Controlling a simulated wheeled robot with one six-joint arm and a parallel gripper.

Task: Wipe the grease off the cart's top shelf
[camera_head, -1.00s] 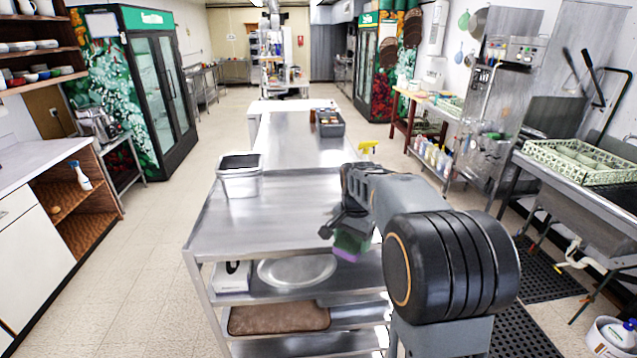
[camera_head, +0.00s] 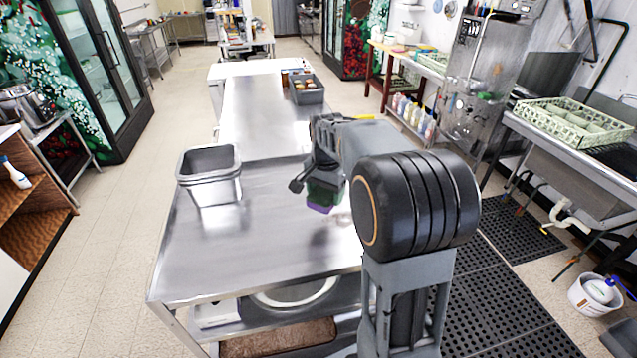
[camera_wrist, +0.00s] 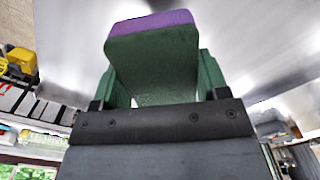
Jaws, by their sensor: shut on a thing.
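The cart's top shelf (camera_head: 235,255) is a bare, shiny steel surface in the head view. My gripper (camera_head: 325,190) is over its right part, shut on a sponge (camera_head: 320,208) with a green body and a purple layer facing down. The sponge seems a little above the steel, with a dark smudge, perhaps its reflection, below it. In the wrist view the sponge (camera_wrist: 155,62) sits between the green fingers of my gripper (camera_wrist: 153,85). I cannot make out grease apart from reflections; my arm hides part of the shelf's right side.
An open steel pan (camera_head: 209,176) stands at the shelf's left. Behind are a steel counter and a grey bin (camera_head: 306,92) holding items. A tray lies on the cart's lower shelf. A sink with a green dish rack (camera_head: 572,125) is at right. Floor at left is clear.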

